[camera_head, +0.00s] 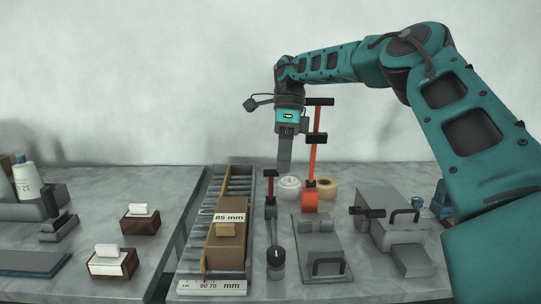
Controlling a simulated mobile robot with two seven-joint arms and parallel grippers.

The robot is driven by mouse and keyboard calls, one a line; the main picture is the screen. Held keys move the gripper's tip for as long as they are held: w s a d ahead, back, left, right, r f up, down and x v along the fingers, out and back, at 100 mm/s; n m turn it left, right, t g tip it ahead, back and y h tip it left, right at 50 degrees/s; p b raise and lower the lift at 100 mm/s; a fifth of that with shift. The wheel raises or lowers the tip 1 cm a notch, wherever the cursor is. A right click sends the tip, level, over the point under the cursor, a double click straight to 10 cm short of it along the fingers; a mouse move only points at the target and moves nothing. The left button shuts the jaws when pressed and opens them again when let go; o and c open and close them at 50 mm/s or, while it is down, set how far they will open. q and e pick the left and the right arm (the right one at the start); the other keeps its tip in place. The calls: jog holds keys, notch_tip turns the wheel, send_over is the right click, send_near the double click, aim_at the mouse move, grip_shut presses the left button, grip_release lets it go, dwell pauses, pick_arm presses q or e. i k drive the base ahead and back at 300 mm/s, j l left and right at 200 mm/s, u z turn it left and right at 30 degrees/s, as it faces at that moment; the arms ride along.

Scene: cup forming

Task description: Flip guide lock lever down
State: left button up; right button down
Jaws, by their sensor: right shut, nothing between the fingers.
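My right gripper (284,170) points straight down, shut and empty, above the back of the table. A tall orange lever (314,165) with black cross handles stands upright just to its right in the picture. A shorter lever (270,190) with a red stem and dark top stands upright below and left of the gripper, beside the roller guide (249,195). I cannot tell for certain which of these is the guide lock lever. The gripper appears apart from the shorter lever; whether it touches the orange one is unclear. My left gripper is out of view.
A brown box (226,249) labelled 85 mm lies in the roller guide. White (289,189) and tan (328,189) rolls stand behind the levers. Grey fixtures (322,240) with black handles fill the right side.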

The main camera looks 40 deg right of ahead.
aim_at(270, 198)
jog(key=i+l, duration=0.7)
jog(key=l, duration=0.2)
